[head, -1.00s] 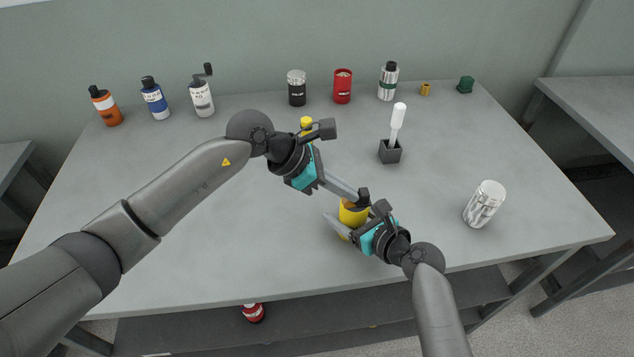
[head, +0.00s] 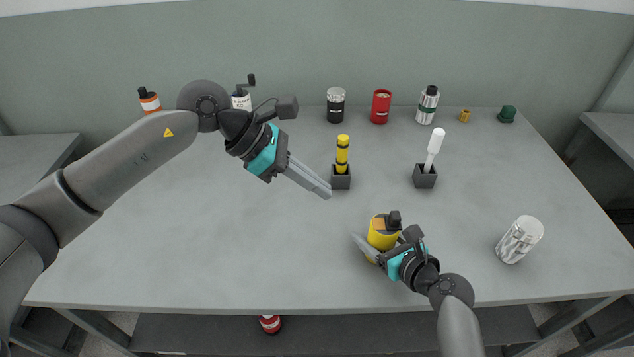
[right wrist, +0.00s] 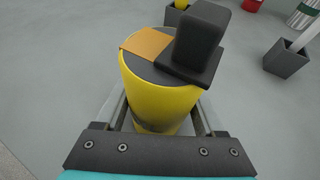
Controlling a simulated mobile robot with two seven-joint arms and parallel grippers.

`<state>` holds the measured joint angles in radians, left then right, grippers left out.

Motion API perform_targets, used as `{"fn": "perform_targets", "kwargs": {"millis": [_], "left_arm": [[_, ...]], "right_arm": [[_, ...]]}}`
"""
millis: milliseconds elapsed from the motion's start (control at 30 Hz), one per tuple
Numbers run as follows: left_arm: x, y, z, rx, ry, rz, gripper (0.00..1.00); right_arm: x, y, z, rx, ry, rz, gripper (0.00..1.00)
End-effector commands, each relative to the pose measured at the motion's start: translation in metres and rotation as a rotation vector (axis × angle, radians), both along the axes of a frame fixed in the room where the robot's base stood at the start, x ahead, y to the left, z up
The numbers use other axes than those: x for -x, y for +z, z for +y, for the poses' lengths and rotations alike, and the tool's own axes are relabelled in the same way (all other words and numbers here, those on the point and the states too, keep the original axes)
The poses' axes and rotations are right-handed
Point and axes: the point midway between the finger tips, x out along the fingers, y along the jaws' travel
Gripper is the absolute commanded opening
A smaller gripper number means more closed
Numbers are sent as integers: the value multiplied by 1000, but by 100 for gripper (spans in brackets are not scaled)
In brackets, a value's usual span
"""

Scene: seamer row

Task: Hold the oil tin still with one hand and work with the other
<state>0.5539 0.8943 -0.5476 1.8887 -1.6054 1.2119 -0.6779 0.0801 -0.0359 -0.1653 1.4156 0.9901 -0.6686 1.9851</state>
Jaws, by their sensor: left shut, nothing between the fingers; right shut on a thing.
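The oil tin is a yellow cylinder (head: 380,236) with a dark top, an orange patch and a black block-like part on it. It stands upright near the front of the table, and it also shows in the right wrist view (right wrist: 158,95). My right gripper (head: 372,250) is shut on the tin, with a finger along each side. My left gripper (head: 328,192) is shut and empty, above the table to the left of a grey holder with a yellow, black-banded tool (head: 342,152) in it. It is apart from the tin.
A white-handled tool stands in a grey holder (head: 425,176). A silver can (head: 520,239) stands at the right. Along the back are a black jar (head: 336,105), a red can (head: 381,106), a silver bottle (head: 428,104), a brass piece (head: 465,115) and a green block (head: 507,114). The table's middle left is clear.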

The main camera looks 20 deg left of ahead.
Motion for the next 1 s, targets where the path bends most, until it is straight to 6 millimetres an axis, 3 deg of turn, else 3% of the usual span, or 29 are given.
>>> {"fn": "perform_targets", "kwargs": {"millis": [267, 300, 533, 1000], "left_arm": [[0, 0, 0, 0, 0, -1, 0], [0, 0, 0, 0, 0, -1, 0], [0, 0, 0, 0, 1, -1, 0], [0, 0, 0, 0, 0, 0, 0]], "right_arm": [[0, 0, -1, 1, -1, 0, 7], [0, 0, -1, 1, -1, 0, 73], [0, 0, -1, 1, -1, 0, 99], [8, 4, -9, 2, -1, -2, 100]]}}
